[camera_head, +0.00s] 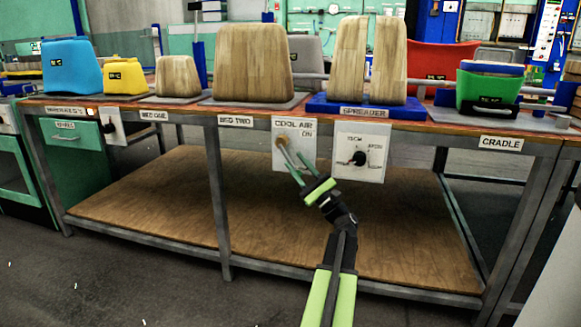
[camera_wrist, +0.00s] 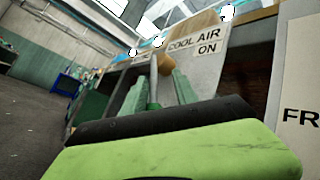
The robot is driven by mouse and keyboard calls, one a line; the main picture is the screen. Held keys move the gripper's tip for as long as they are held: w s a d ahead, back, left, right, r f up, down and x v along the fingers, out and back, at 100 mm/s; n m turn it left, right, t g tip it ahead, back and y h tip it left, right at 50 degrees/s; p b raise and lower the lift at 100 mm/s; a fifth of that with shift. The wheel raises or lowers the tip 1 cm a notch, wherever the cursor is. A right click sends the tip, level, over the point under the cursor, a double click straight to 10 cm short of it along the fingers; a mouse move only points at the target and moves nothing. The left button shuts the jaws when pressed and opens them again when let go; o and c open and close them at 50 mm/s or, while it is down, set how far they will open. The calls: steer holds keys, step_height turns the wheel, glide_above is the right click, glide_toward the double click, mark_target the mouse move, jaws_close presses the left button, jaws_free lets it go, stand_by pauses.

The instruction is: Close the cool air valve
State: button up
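The cool air valve is on a pale panel (camera_head: 308,160) labelled "COOL AIR" and "ON", hung from the bench front. Its round brass-coloured body (camera_head: 281,141) carries a thin handle. The body also shows in the wrist view (camera_wrist: 178,66), with the grey handle (camera_wrist: 153,85) pointing down toward my wrist. My gripper (camera_head: 290,153) reaches up from below to the panel. Its two green fingers (camera_wrist: 160,92) stand apart on either side of the handle. A gap shows on the right of the handle; contact on the left is unclear.
A second panel (camera_head: 358,153) with a black dial hangs just to the right. Wooden blocks (camera_head: 253,62) and coloured forms stand on the bench top (camera_head: 135,108). A table leg (camera_head: 216,200) is left of my arm. A wooden lower shelf (camera_head: 150,200) lies below.

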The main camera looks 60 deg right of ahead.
steer(key=s+a, duration=0.2)
steer(key=s, duration=0.9)
steer(key=shift+c, duration=0.3)
